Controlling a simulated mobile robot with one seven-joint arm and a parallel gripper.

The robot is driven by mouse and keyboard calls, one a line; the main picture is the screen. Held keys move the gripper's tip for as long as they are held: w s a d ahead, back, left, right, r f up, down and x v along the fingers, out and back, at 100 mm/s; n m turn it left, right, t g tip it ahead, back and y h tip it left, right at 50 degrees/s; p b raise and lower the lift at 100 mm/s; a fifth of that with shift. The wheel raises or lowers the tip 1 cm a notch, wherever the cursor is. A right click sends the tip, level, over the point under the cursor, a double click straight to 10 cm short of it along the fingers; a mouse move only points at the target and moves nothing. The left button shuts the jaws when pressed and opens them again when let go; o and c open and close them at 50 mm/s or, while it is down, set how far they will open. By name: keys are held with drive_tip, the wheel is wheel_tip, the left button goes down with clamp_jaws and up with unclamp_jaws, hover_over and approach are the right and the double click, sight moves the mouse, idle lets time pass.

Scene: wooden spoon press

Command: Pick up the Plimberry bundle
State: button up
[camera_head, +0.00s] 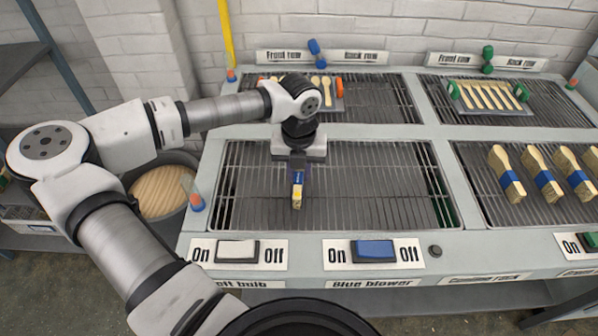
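A small bundle of wooden spoons with a blue band (297,192) is at the front left grate, directly below my gripper. My gripper (297,172) points down at the bundle's upper end and overlaps it in the picture. The fingers are too small and hidden to show whether they are closed on it, and I cannot tell whether the bundle rests on the grate. Several similar bundles with blue bands (544,178) are on the right front grate. I can read no Plimberry name on any bundle.
The front left grate (380,190) is otherwise bare. A rack with spoons (490,97) stands on the back right grate, and spoons (322,90) are behind my wrist. A white switch (237,250) and a blue switch (373,250) line the front edge. A round bin (185,158) stands at left.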

clamp_jaws()
drive_tip(key=shift+r, duration=0.1)
